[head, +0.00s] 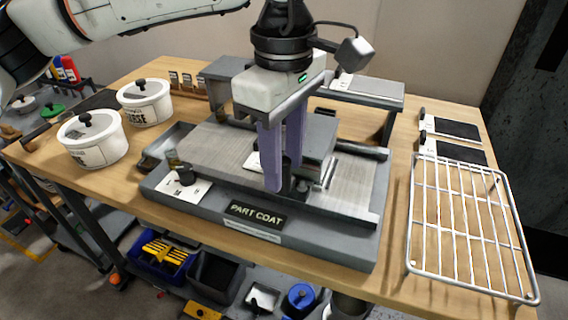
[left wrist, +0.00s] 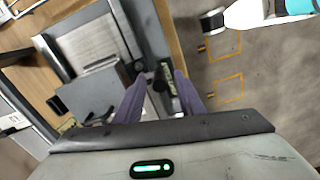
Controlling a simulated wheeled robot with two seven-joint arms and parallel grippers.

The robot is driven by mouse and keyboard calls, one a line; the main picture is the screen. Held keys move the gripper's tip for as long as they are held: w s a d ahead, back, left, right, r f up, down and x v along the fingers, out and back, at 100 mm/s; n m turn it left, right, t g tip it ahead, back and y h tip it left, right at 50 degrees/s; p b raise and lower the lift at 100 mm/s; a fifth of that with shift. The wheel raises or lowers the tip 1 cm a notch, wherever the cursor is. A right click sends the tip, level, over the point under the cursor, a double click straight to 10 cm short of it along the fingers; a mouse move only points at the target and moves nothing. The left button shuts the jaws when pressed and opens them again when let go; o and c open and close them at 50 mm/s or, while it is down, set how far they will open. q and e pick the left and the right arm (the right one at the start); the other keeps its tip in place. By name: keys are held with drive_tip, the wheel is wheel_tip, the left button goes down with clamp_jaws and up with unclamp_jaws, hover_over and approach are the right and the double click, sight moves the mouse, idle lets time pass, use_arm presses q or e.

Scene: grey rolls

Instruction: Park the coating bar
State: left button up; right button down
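The coater (head: 258,237) labelled PART COAT sits on the wooden bench with a pale ribbed bed (head: 205,147). A grey block-shaped carriage (head: 318,135) lies across the bed, and I take it to be the coating bar's carriage; my gripper partly hides it. My left gripper (head: 283,185) points down over the front of the carriage, purple fingers apart. A dark upright handle (left wrist: 164,78) shows between the fingers (left wrist: 158,85) in the left wrist view, with a gap on its left side. I cannot tell whether either finger touches it. My right gripper is not in view.
Two white lidded pots (head: 93,140) stand at the left. A wire rack (head: 470,230) and dark panels (head: 455,130) lie at the right. A grey raised shelf (head: 365,88) stands behind the coater. Bins (head: 165,255) sit on the lower shelf.

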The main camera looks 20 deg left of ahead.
use_arm(q)
drive_tip(key=shift+f, duration=0.45)
drive_tip(key=shift+c, duration=0.5)
clamp_jaws()
drive_tip(key=shift+d, duration=0.1)
drive_tip(key=d, duration=0.9)
drive_tip(key=shift+s, duration=0.15)
drive_tip(key=shift+d, duration=0.15)
drive_tip(key=shift+o, duration=0.5)
unclamp_jaws()
drive_tip(key=shift+d, duration=0.1)
